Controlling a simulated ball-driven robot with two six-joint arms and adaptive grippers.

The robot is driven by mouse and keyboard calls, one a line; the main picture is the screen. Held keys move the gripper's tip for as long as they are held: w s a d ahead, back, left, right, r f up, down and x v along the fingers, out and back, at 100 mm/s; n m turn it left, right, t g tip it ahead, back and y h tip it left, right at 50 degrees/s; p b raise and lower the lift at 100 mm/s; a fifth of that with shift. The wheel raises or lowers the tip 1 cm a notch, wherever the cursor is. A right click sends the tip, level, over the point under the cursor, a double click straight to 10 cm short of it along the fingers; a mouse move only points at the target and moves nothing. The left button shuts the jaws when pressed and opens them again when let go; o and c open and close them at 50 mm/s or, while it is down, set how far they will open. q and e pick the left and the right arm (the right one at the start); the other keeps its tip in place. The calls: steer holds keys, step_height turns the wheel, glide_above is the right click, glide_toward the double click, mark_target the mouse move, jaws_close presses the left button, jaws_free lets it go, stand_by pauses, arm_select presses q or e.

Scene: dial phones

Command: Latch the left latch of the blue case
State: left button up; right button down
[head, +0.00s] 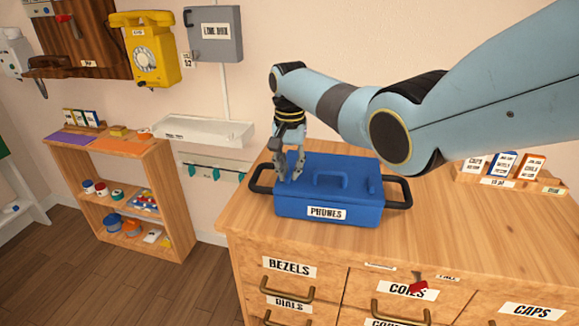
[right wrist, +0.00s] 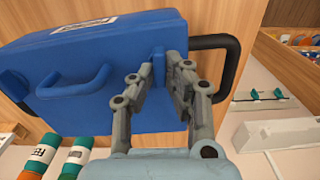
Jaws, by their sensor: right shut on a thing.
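The blue case (head: 325,188), with a "PHONES" label on its front, stands closed on the wooden cabinet top. My right gripper (head: 290,177) reaches down at the left end of its lid. In the right wrist view the gripper (right wrist: 165,62) has its two fingers shut on a small blue tab, the left latch (right wrist: 158,67), beside the case's (right wrist: 120,115) black end handle (right wrist: 228,50). The fingers partly hide the latch, so I cannot tell whether it is fastened. Another blue latch (right wrist: 15,85) shows at the opposite end. My left gripper is not in view.
A card rack (head: 510,187) stands at the back right. A shelf (head: 130,180), yellow phone (head: 145,50) and grey box (head: 213,34) are to the left. Bare top lies right of the case.

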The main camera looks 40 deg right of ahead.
steer(key=m+p, duration=0.2)
steer(key=m, duration=0.1)
steer(key=shift+s+r, duration=0.1)
steer(key=shift+r, duration=0.05)
steer(key=m+p, duration=0.2)
steer(key=m, duration=0.2)
steer(key=shift+s+d+m, duration=0.1)
steer(key=shift+m, duration=0.3)
steer(key=m+p, duration=0.1)
steer(key=m, duration=0.3)
steer(key=m+p, duration=0.1)
steer(key=m, duration=0.4)
steer(key=shift+s, duration=0.15)
steer(key=c, duration=1.4)
jaws_free()
steer(key=shift+o, duration=0.2)
